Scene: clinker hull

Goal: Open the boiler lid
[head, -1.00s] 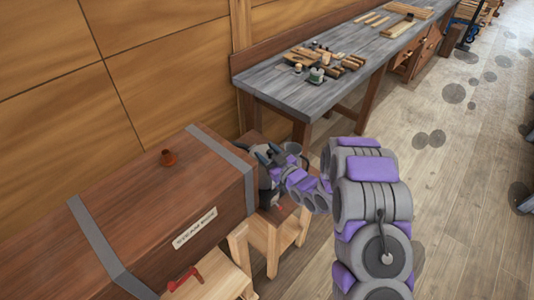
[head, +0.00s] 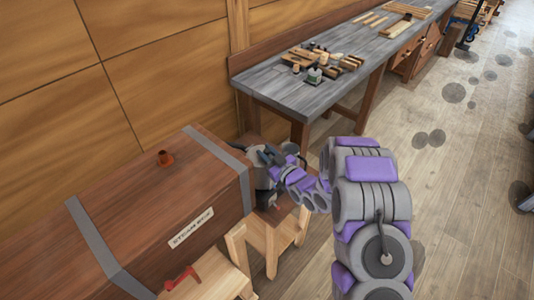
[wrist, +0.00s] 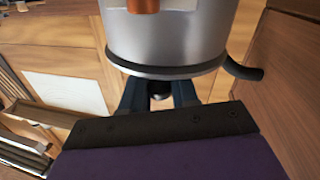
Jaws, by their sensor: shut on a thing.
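The boiler is a grey metal cylinder (head: 264,180) beside the right end of the long wooden box, partly hidden by my gripper. In the wrist view its shiny body (wrist: 175,40) fills the top middle, with a dark band around its edge. A small dark knob (wrist: 160,92) sits just beyond that band. My gripper (wrist: 158,97) has a dark blue finger on each side of this knob and is shut on it. In the head view my gripper (head: 268,157) is at the boiler's top. I cannot tell any gap at the lid.
The wooden steam box (head: 150,205) with grey straps stands at the left, a red handle (head: 182,278) near its front. A grey-topped workbench (head: 300,85) with tools runs along the wall. A dark hose (wrist: 243,70) leaves the boiler. Floor at the right is mostly open.

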